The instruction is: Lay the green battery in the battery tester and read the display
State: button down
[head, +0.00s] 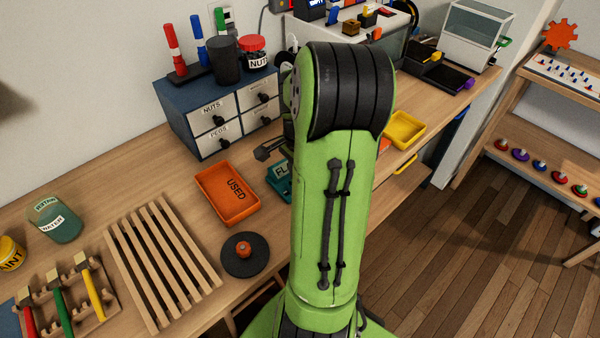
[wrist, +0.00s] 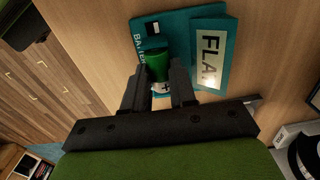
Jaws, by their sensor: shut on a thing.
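The green battery (wrist: 158,64) is between the fingers of my gripper (wrist: 162,72) in the wrist view. My gripper is shut on it. The battery is over the slot side of the teal battery tester (wrist: 180,24), beside the display; I cannot tell whether it touches the bottom. A plus mark shows near its lower end. The tester's pale display (wrist: 210,62) shows the letters "FLA", and its lower end is hard to read. In the head view the tester (head: 281,188) is partly hidden behind my arm, with "FL" showing.
An orange tray marked USED (head: 228,194) stands left of the tester. A blue drawer cabinet (head: 183,117) is behind it. A dark round disc with an orange knob (head: 244,256) and a slatted wooden rack (head: 160,262) are in front. A yellow tray (head: 405,130) stands to the right.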

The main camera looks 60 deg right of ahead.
dwell(0.4)
jog(key=c, duration=0.8)
grip_release()
notch_tip(320, 180, up, 7)
jog(key=p, duration=0.6)
jog(key=shift+r, duration=0.1)
